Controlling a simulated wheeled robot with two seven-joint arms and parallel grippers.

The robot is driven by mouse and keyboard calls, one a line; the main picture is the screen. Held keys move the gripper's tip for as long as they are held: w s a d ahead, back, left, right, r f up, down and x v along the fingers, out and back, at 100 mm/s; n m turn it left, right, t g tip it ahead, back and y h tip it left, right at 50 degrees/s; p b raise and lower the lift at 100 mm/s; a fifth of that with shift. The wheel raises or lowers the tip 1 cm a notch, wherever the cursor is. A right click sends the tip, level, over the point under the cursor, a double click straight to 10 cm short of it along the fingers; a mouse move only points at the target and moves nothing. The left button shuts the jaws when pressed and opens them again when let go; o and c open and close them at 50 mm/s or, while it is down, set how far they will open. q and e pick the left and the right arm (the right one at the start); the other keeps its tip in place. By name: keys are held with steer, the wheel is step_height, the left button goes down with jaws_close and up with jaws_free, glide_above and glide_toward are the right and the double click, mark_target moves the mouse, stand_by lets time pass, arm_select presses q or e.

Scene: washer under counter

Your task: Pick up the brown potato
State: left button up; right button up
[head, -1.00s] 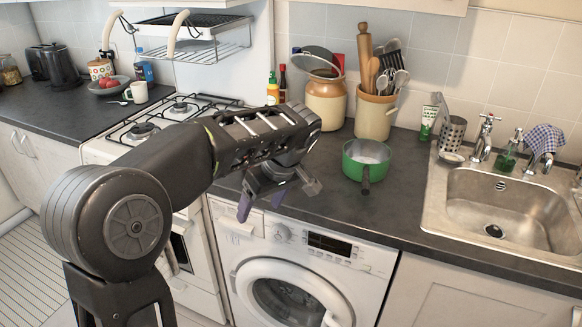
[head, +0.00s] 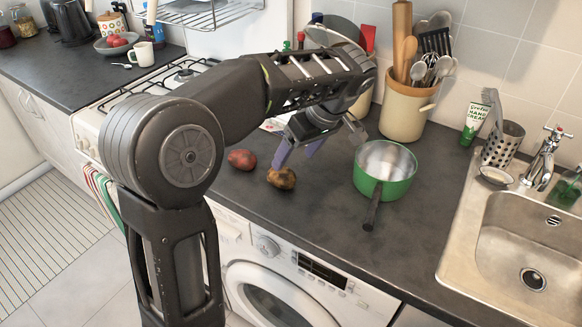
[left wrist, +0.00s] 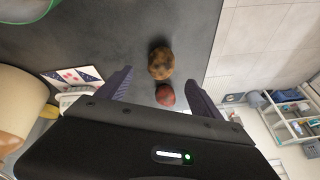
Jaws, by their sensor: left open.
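The brown potato (head: 282,178) lies on the dark counter near its front edge, above the washer. It also shows in the left wrist view (left wrist: 161,63), ahead of the fingers. A red potato (head: 242,159) lies just left of it in the head view; in the left wrist view the red one (left wrist: 165,94) lies between the finger lines, nearer the gripper. My left gripper (head: 298,150) is open and empty, above and a little behind the brown potato, apart from it. Its purple fingers (left wrist: 158,85) are spread wide. My right gripper is not in view.
A green saucepan (head: 384,172) stands right of the brown potato, its dark handle pointing to the front. A utensil crock (head: 403,112) stands behind, and the sink (head: 487,233) is at the right. The counter between potato and saucepan is clear.

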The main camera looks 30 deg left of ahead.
mark_target(285, 171)
arm_select(q)
steer(key=shift+s+r, duration=0.1)
steer(key=shift+s, duration=0.05)
steer(key=shift+b+x, duration=0.85)
steer(key=shift+x, duration=0.55)
steer(key=shift+a+f, duration=0.15)
steer(key=shift+f, duration=0.05)
steer(key=p+x, duration=0.1)
steer(key=x, duration=0.3)
steer(key=shift+a+f, duration=0.1)
steer(key=shift+f, duration=0.2)
steer(key=shift+c, duration=0.2)
